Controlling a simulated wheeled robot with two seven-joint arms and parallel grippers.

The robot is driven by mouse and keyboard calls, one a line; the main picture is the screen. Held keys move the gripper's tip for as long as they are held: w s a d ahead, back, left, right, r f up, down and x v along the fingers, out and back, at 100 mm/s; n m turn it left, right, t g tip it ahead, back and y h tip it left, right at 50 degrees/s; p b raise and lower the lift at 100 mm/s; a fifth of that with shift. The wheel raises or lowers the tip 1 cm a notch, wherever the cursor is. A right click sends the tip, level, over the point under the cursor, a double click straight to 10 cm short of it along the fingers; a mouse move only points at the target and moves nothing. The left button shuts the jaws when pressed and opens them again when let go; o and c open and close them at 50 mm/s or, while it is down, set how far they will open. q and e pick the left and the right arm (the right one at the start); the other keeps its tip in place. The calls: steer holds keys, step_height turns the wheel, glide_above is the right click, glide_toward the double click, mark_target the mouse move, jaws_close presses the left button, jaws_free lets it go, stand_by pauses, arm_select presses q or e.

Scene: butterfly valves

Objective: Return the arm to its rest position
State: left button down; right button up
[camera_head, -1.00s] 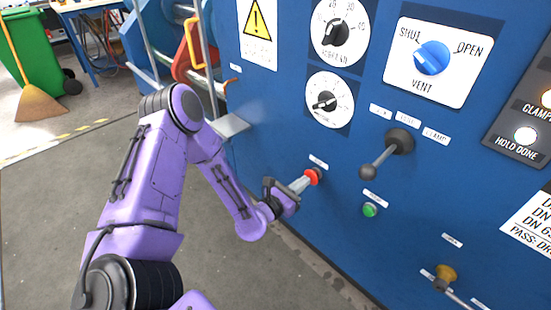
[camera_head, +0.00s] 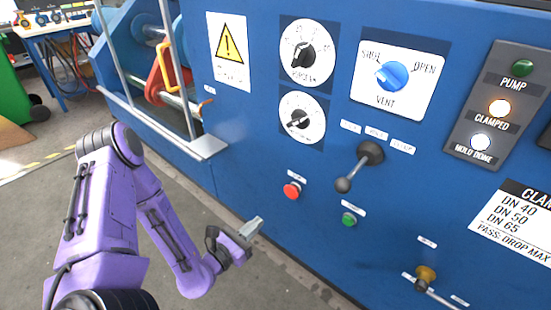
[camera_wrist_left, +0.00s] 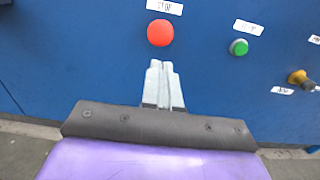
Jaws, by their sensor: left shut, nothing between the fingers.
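My left gripper (camera_head: 254,227) is shut and empty at the end of my purple left arm. It is low in front of the blue panel, below and left of the red button (camera_head: 292,190), and apart from it. In the left wrist view the shut fingers (camera_wrist_left: 163,68) point toward the panel just under the red button (camera_wrist_left: 160,33). The green button (camera_head: 349,219) is to the right; it also shows in the left wrist view (camera_wrist_left: 239,47). My right gripper is not in view.
The blue panel (camera_head: 250,130) carries a black-knobbed lever (camera_head: 357,168), a blue vent knob (camera_head: 392,75), two dials and a brass-coloured knob (camera_head: 426,273). The CLAMPED lamp (camera_head: 499,108) glows amber. A metal ledge (camera_head: 205,147) juts out near my arm. Floor at the lower left is open.

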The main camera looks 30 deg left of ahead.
arm_select(q)
steer(key=s+f+m+g+y, duration=0.4)
steer(key=f+m+g, duration=0.55)
steer(key=m, duration=0.85)
steer(key=s+d+f+m+g+y, duration=0.1)
steer(key=s+f+m+g, duration=0.3)
steer(key=s, duration=0.4)
steer(key=s+f+m+g, duration=0.1)
steer(key=s+f+m, duration=0.3)
steer(key=s+m, duration=0.25)
step_height(320, 180, up, 20)
steer(key=s+p, duration=0.1)
steer(key=p, duration=1.9)
steer(key=shift+s+d+r+p, duration=0.15)
steer(key=shift+d+p, duration=0.1)
steer(key=shift+p, duration=0.05)
steer(key=shift+n, duration=0.25)
